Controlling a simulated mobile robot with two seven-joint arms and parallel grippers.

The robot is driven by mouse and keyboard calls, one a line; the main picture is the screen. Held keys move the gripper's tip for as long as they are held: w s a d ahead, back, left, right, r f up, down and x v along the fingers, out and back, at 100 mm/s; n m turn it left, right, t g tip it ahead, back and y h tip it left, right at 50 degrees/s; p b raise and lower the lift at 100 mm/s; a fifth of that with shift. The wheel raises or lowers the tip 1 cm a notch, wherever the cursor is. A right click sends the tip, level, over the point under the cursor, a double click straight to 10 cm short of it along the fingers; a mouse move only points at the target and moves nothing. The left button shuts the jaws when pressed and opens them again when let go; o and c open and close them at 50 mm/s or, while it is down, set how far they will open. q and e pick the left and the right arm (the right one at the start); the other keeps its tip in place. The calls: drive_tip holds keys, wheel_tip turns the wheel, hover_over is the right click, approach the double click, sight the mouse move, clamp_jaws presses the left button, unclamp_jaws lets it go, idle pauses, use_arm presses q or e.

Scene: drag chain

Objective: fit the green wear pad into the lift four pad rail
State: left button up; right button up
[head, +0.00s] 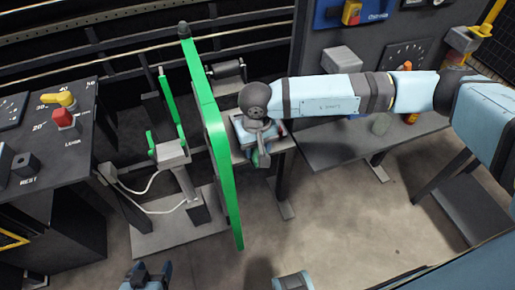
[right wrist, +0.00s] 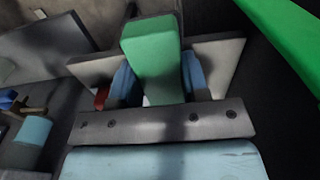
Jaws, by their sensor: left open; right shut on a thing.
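The green wear pad (right wrist: 150,48) is a rounded block between the blue fingers of my right gripper (right wrist: 157,78). In the head view the right gripper (head: 259,148) is low over a small grey table, just right of a tall green band, and its wrist hides most of the pad. A grey plate (right wrist: 215,62) lies behind the pad in the right wrist view; I cannot tell whether they touch. My left gripper (head: 147,275) is open and empty at the bottom edge of the head view. I cannot tell which part is the lift four pad rail.
The tall green band (head: 215,130) stands close left of my right gripper. A grey stand with green uprights (head: 172,153) is left of it. A dark console (head: 45,135) is at the far left. A grey bench (head: 350,145) at the right holds small parts. Bare floor (head: 340,225) lies in front.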

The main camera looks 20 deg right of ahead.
use_arm(q)
drive_tip(key=shift+f+b, duration=0.65)
use_arm(e)
drive_tip(key=shift+w, duration=1.15)
use_arm(q)
drive_tip(key=shift+d+f, duration=0.1)
drive_tip(key=shift+f, duration=0.05)
use_arm(e)
drive_tip(key=shift+w, duration=0.3)
drive_tip(key=o, duration=1.1)
drive_tip(key=shift+a+r, duration=0.1)
drive_tip(key=shift+r, duration=0.1)
